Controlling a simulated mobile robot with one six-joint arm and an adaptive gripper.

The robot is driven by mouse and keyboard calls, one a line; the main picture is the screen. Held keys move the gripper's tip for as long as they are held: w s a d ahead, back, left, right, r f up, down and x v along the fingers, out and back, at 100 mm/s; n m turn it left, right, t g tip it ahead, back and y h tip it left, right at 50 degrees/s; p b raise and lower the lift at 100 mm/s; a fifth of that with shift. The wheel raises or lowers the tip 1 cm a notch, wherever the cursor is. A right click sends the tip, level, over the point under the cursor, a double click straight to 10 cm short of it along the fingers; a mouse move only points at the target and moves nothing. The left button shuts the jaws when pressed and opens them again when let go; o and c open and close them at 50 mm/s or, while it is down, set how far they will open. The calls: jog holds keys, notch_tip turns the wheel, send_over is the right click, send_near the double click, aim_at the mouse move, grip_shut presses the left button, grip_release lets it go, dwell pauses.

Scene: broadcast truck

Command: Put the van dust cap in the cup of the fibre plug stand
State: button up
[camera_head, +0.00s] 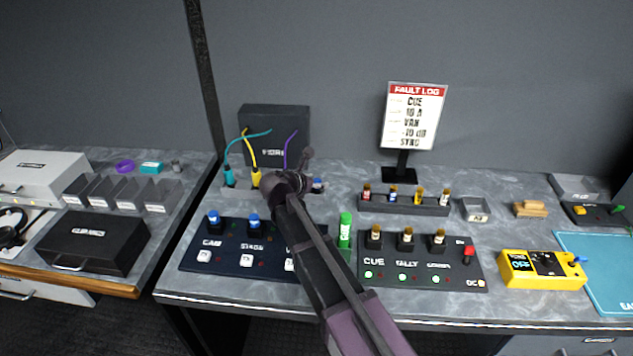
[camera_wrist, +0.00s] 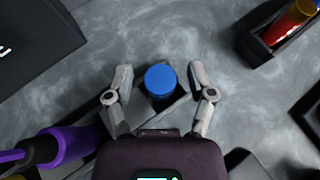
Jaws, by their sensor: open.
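A round blue dust cap (camera_wrist: 160,80) sits between the fingers of my gripper (camera_wrist: 159,72) in the wrist view. It rests in or on a small grey square holder (camera_wrist: 174,111), beside the purple plug (camera_wrist: 68,142). My gripper is open, one finger on each side of the cap, with visible gaps. In the head view this blue cap (camera_head: 318,184) is at the right end of the fibre plug stand (camera_head: 240,191), just right of my wrist. Two more blue caps (camera_head: 213,217) (camera_head: 254,221) stand on the dark switch panel (camera_head: 225,250). My arm hides the panel's right part.
Teal (camera_head: 229,177) and yellow (camera_head: 256,179) plugs stand left of my wrist, before a dark box (camera_head: 275,125). A fuse rack (camera_head: 405,204) lies to the right. A green cylinder (camera_head: 345,230) and the CUE panel (camera_head: 425,268) are right of my arm.

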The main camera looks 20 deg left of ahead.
jog(key=shift+r, duration=0.15)
jog(key=shift+r, duration=0.15)
jog(key=p+v, duration=0.6)
jog(key=v, duration=0.6)
dwell(1.4)
